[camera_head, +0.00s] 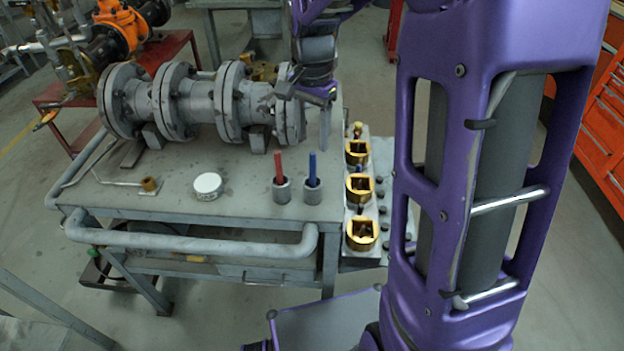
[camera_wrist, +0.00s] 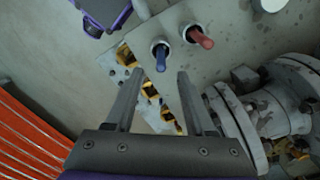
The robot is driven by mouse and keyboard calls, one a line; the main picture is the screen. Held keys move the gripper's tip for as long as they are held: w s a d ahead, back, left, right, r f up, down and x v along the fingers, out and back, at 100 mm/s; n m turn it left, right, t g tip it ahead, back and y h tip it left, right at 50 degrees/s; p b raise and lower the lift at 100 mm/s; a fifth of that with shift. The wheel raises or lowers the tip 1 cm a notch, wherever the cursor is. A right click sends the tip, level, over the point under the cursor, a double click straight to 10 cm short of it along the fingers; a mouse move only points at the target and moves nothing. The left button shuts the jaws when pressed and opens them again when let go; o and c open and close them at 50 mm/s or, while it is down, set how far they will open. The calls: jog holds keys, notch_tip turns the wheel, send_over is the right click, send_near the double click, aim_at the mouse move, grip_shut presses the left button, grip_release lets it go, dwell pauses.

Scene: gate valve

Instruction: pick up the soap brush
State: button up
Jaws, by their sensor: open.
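Two grey cups stand near the right front of the grey bench. One holds an upright red handle (camera_head: 278,168) and the other an upright blue handle (camera_head: 312,169). Their lower ends are hidden in the cups, so I cannot tell which is the soap brush. In the wrist view, the blue handle (camera_wrist: 161,63) and the red handle (camera_wrist: 201,38) show beyond the fingertips. My gripper (camera_wrist: 157,75) is open, with nothing between its fingers. In the head view it hangs above the bench's right end, behind the cups and apart from both handles.
A flanged grey pipe valve (camera_head: 200,102) lies along the back of the bench (camera_head: 235,205). A white round tin (camera_head: 208,186) and a thin rod with a brass end (camera_head: 150,184) lie at left. Several yellow fittings (camera_head: 361,232) line the right side shelf.

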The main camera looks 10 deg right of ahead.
jog(key=b, duration=0.2)
send_over(313, 186)
jog(key=f, duration=0.9)
jog(key=shift+w+f, duration=0.25)
jog(key=shift+w, duration=0.15)
grip_shut()
